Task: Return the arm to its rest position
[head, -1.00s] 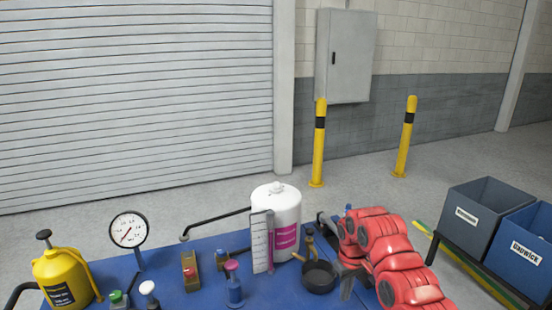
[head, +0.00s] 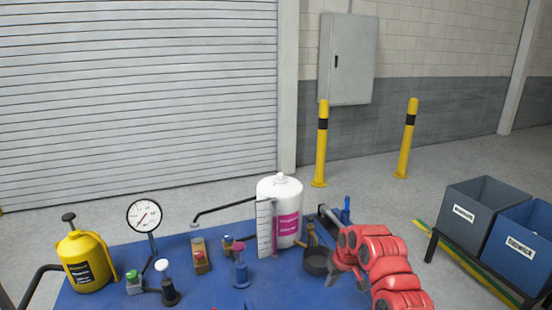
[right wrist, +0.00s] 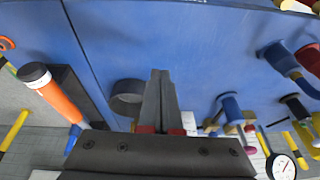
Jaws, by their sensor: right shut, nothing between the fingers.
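My red right arm (head: 385,262) reaches in from the lower right over the right end of the blue bench top (head: 205,285). Its gripper shows best in the right wrist view (right wrist: 160,80), with the two grey fingers together and nothing between them. The fingers stand over the blue surface, beside a dark round pan (right wrist: 127,95) in that picture. In the head view the pan (head: 317,262) is just left of the arm, and the fingertips are mostly hidden there. My left gripper is not in view.
A white cylinder (head: 285,190), ruled plate (head: 264,230), gauge (head: 144,216), yellow can (head: 86,262) and several small valves stand on the bench. An orange-and-white handled thing (right wrist: 50,92) lies near the gripper. Blue and grey bins (head: 478,215) stand right. Floor between is free.

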